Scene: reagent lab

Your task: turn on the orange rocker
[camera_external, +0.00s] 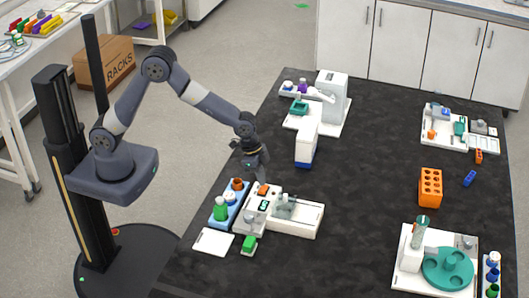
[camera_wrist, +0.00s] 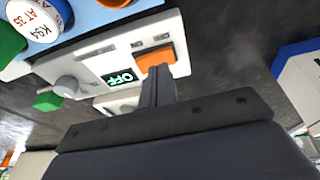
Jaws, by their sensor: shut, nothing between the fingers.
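The orange rocker (camera_wrist: 155,55) sits on the white front panel of a bench device (camera_wrist: 100,50). Beside it on the panel a small display (camera_wrist: 118,78) reads "OFF" in green. My gripper (camera_wrist: 155,72) is shut and empty, its fingertips at the lower edge of the rocker; I cannot tell whether they touch it. In the external view the rocker (camera_external: 263,189) shows as a small orange patch on the device, just below my gripper (camera_external: 262,180).
A blue rack (camera_external: 222,212) with a green-capped and an orange-brown bottle stands left of the device. A white plate (camera_external: 213,242) and a green block (camera_external: 249,244) lie in front. An orange block with holes (camera_external: 430,187) stands to the right. The dark table's middle is mostly clear.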

